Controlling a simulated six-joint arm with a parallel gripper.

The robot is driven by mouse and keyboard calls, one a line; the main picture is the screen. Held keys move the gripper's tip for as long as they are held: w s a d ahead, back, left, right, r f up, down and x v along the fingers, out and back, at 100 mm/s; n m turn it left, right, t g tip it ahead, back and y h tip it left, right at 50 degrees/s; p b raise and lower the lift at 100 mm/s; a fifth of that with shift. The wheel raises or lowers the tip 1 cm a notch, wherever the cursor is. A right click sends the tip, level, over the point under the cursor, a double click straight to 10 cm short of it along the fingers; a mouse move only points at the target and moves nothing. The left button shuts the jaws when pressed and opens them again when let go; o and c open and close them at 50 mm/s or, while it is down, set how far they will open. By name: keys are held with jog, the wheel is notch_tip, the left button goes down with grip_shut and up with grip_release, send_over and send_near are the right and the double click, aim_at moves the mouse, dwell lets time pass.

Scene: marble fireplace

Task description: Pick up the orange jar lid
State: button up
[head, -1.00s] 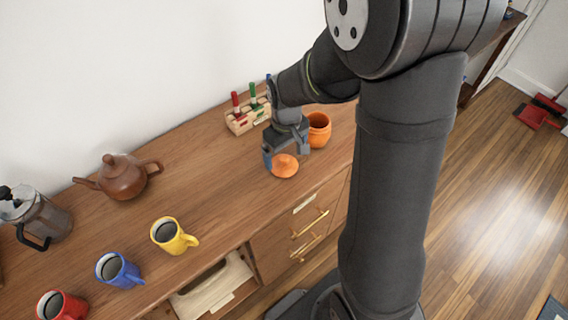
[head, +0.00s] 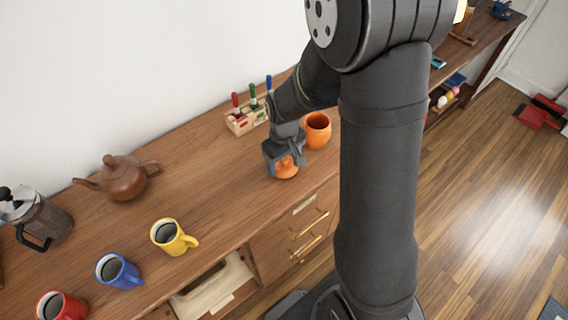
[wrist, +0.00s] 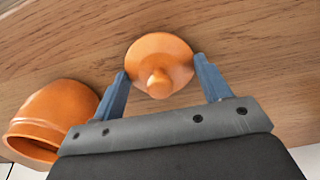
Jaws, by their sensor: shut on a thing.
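The orange jar lid (head: 287,172) is on the wooden sideboard top near its front edge. It is a round disc with a knob, and the wrist view shows the lid (wrist: 158,58) with its knob toward the camera. My gripper (head: 285,165) is down over the lid, pointing downward. Its two blue fingers are on opposite sides of the lid, shut on its rim. The lid looks to be still at the tabletop. The orange jar (head: 317,129) stands open just behind and right of my gripper; its rounded side also shows in the wrist view (wrist: 52,115).
A wooden rack (head: 241,122) with red, green and blue markers stands behind my gripper. A brown teapot (head: 124,178) and yellow mug (head: 172,238), blue mug (head: 117,271) and red mug (head: 62,305) are to the left. The wood between teapot and gripper is clear.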

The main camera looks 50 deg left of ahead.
jog(key=shift+r, duration=0.1)
jog(key=shift+r, duration=0.6)
notch_tip(320, 180, up, 3)
jog(key=shift+f, duration=0.2)
jog(key=w+d+r, duration=0.6)
jog(key=d+r, duration=0.1)
jog(key=d, duration=0.2)
jog(key=w+a+r, duration=0.4)
jog(key=w+a, duration=0.4)
jog(key=a, duration=0.3)
jog(key=shift+f, duration=2.95)
jog(key=shift+f, duration=0.15)
jog(key=o, duration=1.1)
